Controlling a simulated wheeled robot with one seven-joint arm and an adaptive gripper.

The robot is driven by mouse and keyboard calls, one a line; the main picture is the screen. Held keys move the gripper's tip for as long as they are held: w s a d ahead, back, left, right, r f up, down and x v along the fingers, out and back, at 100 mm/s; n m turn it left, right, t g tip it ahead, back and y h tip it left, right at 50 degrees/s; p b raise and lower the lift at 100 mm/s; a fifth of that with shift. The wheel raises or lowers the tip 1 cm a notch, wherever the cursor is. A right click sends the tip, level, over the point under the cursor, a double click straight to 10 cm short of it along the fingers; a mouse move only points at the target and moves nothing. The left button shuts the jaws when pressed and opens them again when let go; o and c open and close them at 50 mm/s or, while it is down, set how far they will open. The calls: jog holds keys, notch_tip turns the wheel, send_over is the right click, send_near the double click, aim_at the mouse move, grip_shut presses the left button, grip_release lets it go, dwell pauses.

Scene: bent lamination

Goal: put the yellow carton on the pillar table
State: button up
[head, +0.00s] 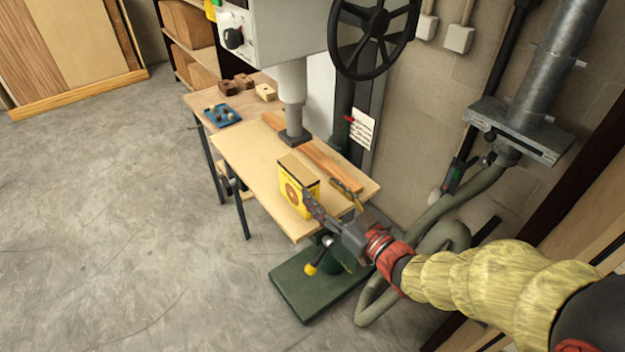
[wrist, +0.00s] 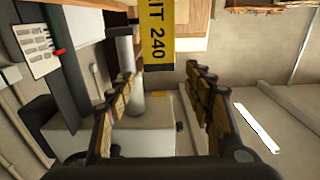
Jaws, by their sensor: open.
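The yellow carton (head: 298,192) stands upright near the front of the pale wooden pillar table (head: 262,172), under the drill head. In the wrist view the carton (wrist: 157,35) shows dark lettering reading "IT 240" and lies beyond the fingertips, between their lines. My gripper (head: 334,196) is open just right of the carton in the head view; one finger overlaps the carton's lower right edge. In the wrist view my gripper (wrist: 150,82) has both fingers spread with nothing between them. Whether a finger touches the carton cannot be told.
A wooden strip (head: 325,165) lies along the table's wall side. The drill spindle (head: 293,105) comes down behind the carton. A blue tray (head: 221,115) and several wood blocks (head: 245,82) sit on a bench behind. A ducted grey hose (head: 440,222) stands right. Open floor lies left.

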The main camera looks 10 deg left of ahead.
jog(key=shift+s+d, duration=0.45)
jog(key=shift+w+d, duration=0.1)
jog(key=w+d+r+m+t+h, duration=0.1)
jog(key=w+d+m+h, duration=0.15)
jog(key=d, duration=0.25)
jog(key=w+d+r+m+t+h, duration=0.1)
jog(key=w+d+r+h, duration=0.1)
jog(key=d+h, duration=0.3)
jog(key=s+d+r+m+g+h, duration=0.1)
jog(key=s+d+m+h, duration=0.3)
jog(key=d, duration=0.8)
jog(key=s+d+m+g+h, duration=0.1)
jog(key=s+d+g, duration=0.1)
jog(key=s, duration=0.9)
jog(key=s+d+m+g+h, duration=0.1)
jog(key=s+d+g, duration=0.2)
jog(key=s, duration=0.8)
jog(key=shift+s+d+f+g, duration=0.15)
jog(key=shift+s+f+g, duration=0.15)
jog(key=shift+g, duration=0.7)
